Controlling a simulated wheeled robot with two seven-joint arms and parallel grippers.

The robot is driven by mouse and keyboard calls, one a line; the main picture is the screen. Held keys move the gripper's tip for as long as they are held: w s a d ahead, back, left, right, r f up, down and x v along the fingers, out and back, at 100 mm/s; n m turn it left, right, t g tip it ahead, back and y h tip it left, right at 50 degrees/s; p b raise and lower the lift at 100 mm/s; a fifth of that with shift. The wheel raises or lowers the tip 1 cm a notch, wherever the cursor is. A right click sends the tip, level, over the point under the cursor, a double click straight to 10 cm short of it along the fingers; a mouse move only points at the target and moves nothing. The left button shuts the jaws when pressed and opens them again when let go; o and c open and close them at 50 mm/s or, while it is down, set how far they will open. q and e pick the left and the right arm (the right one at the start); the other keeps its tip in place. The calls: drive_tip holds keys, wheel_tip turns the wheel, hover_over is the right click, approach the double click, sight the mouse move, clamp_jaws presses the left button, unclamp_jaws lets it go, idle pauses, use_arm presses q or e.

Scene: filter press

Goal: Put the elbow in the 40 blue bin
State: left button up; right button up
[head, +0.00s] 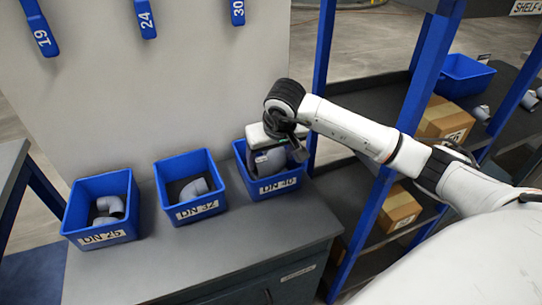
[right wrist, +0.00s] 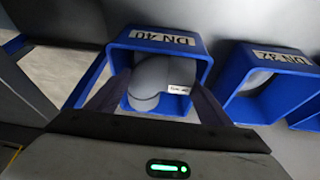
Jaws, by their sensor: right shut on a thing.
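The blue bin labelled DN 40 (head: 279,187) stands at the right end of the row on the grey bench. It also shows in the right wrist view (right wrist: 196,45). My right gripper (head: 278,152) points down over this bin and is shut on a grey elbow (head: 268,163). In the right wrist view the elbow (right wrist: 152,76), with a small white label, sits between the fingers and in front of the bin's opening. The elbow is at or inside the bin's mouth; its exact depth and whether it touches the floor are hidden. My left gripper is not in view.
Bins DN 32 (head: 197,208) and DN 25 (head: 106,235) stand to the left, each holding grey fittings. A blue shelf post (head: 321,75) rises close to the right of the DN 40 bin. Shelves with cardboard boxes (head: 447,121) lie beyond. The bench front (head: 200,250) is clear.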

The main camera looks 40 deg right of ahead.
drive_tip(key=o, duration=1.7)
drive_tip(key=shift+c, duration=0.2)
drive_tip(key=shift+r, duration=0.1)
drive_tip(key=shift+r+p, duration=0.3)
drive_tip(key=shift+p, duration=0.1)
drive_tip(key=v, duration=1.2)
drive_tip(key=shift+r+p, duration=0.25)
drive_tip(key=shift+p, duration=0.05)
drive_tip(key=shift+w, duration=0.1)
